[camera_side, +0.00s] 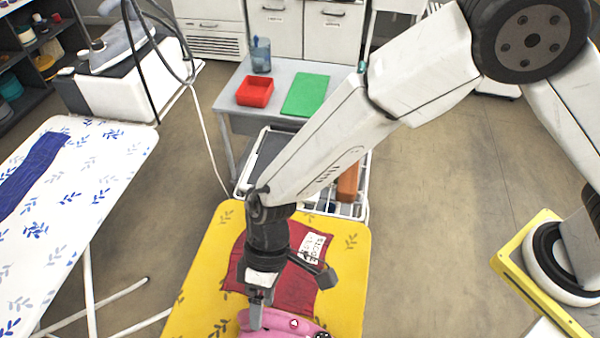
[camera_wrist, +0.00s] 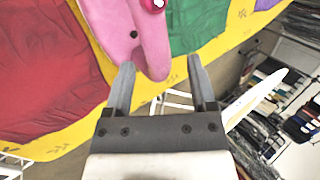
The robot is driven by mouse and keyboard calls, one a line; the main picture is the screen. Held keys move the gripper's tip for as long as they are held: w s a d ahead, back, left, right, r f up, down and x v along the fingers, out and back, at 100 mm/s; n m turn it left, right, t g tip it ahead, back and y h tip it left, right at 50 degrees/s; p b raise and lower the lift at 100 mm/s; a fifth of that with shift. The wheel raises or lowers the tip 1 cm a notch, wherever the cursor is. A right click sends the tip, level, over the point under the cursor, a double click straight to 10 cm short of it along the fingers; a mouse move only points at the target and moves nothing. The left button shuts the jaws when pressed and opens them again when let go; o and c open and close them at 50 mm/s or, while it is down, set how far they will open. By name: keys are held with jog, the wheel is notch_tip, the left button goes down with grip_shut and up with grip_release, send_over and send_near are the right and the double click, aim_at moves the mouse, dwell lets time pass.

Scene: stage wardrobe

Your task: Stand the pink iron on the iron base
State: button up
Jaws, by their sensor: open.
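The pink iron (camera_side: 282,328) lies on the yellow ironing board (camera_side: 345,285) at the bottom edge of the side view, partly cut off. My gripper (camera_side: 257,314) points down over it. In the wrist view, my gripper (camera_wrist: 160,85) is open, and a rounded pink end of the iron (camera_wrist: 150,50) reaches between the fingertips; contact cannot be told. A white wire rack with a dark grey plate (camera_side: 272,147) is at the board's far end, partly behind my arm. I cannot tell whether it is the iron base.
A dark red cloth (camera_side: 235,265) with a white label lies under my gripper. A grey table (camera_side: 226,98) behind holds a red tray (camera_side: 255,92), a green mat (camera_side: 305,95) and a blue cup (camera_side: 261,55). A patterned board (camera_side: 90,190) and another iron (camera_side: 115,48) are left.

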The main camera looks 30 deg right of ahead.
jog(key=v, duration=0.7)
jog(key=shift+r, duration=0.25)
jog(key=shift+w+d, duration=0.1)
